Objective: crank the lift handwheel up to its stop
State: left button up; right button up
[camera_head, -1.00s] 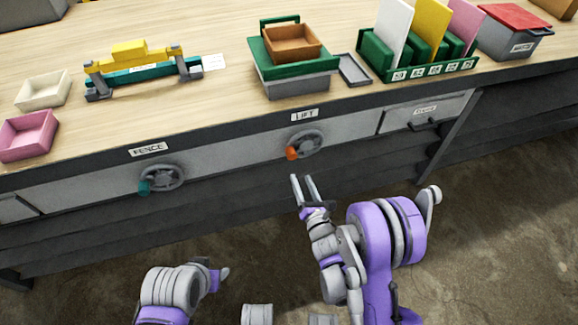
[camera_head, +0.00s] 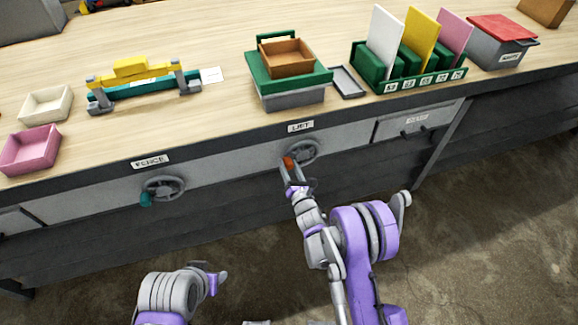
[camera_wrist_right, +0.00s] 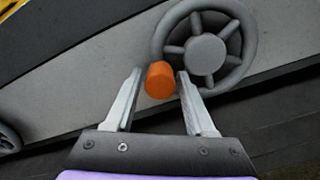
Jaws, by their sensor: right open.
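The lift handwheel (camera_head: 303,152) is a grey spoked wheel on the bench front, under the LIFT label (camera_head: 300,127). Its orange crank knob (camera_head: 288,163) is at the wheel's lower left. In the right wrist view the wheel (camera_wrist_right: 204,54) fills the upper right and the knob (camera_wrist_right: 160,79) lies between the open fingertips. My right gripper (camera_head: 291,176) is open around or just short of the knob; contact cannot be told. The lift (camera_head: 290,95), a green platform on a grey base, carries a brown tray (camera_head: 287,58). My left gripper (camera_head: 219,276) is low at the left, its jaws unclear.
The FENCE handwheel (camera_head: 163,188) with a teal knob is to the left on the bench front. A drawer (camera_head: 417,121) is to the right. A yellow and teal fence fixture (camera_head: 145,80), pink and cream trays, and a green rack (camera_head: 410,76) stand on the bench.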

grip_shut()
dwell(1.4)
